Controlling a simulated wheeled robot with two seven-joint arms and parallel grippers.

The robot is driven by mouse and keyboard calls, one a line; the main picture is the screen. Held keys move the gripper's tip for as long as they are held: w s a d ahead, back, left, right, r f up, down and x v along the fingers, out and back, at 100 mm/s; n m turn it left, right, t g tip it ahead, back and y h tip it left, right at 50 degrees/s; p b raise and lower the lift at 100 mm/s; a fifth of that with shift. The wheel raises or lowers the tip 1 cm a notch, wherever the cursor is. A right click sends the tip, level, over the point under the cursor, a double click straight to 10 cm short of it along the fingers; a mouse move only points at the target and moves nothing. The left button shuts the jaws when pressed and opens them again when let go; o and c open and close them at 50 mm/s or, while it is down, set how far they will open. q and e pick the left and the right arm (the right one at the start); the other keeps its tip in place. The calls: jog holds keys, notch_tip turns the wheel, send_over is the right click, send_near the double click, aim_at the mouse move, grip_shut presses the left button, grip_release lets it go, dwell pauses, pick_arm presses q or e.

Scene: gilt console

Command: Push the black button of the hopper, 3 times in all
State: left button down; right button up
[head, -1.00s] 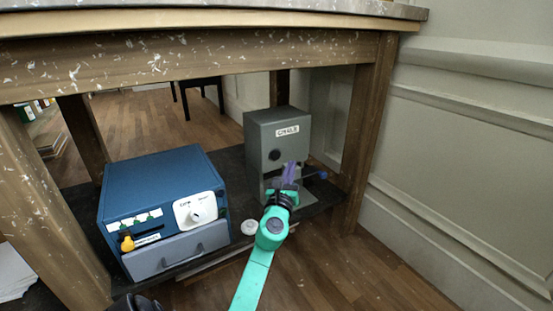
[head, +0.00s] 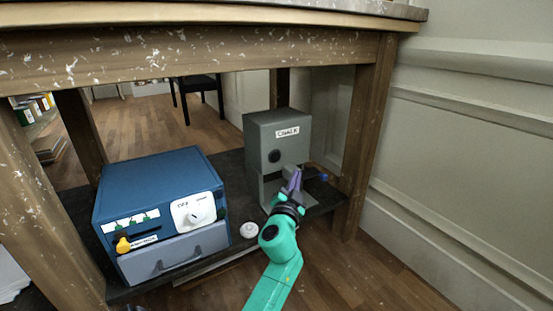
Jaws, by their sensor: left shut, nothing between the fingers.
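The hopper is a grey box (head: 262,130) with a white label on its front, standing at the back right of the low shelf. Its round black button (head: 274,156) sits on the front face below the label. An open recess shows under the button, and a blue-tipped knob (head: 322,177) sticks out at the right side. My left gripper (head: 295,176), purple-fingered on a teal arm, is shut and empty. It is in front of the hopper's lower part, below and right of the button, and appears apart from it.
A blue device (head: 155,185) with a white dial, a yellow knob and a grey drawer stands left on the shelf. A small white round object (head: 249,229) lies between it and my arm. Table legs and the tabletop frame the space; a wall is at right.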

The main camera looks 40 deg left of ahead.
aim_at(281, 156)
pick_arm(q)
jog(key=a, duration=0.2)
jog(key=w+a, duration=0.1)
jog(key=a, duration=0.2)
jog(key=w+a, duration=0.1)
jog(key=a, duration=0.2)
jog(key=shift+w, duration=0.2)
dwell(1.7)
jog(key=shift+w+a, duration=0.1)
jog(key=shift+a, duration=0.35)
jog(key=shift+w+a, duration=0.15)
jog(key=shift+a, duration=0.2)
dwell(0.3)
jog(key=shift+d, duration=0.1)
jog(key=shift+s+d, duration=0.25)
jog(key=shift+d, duration=0.45)
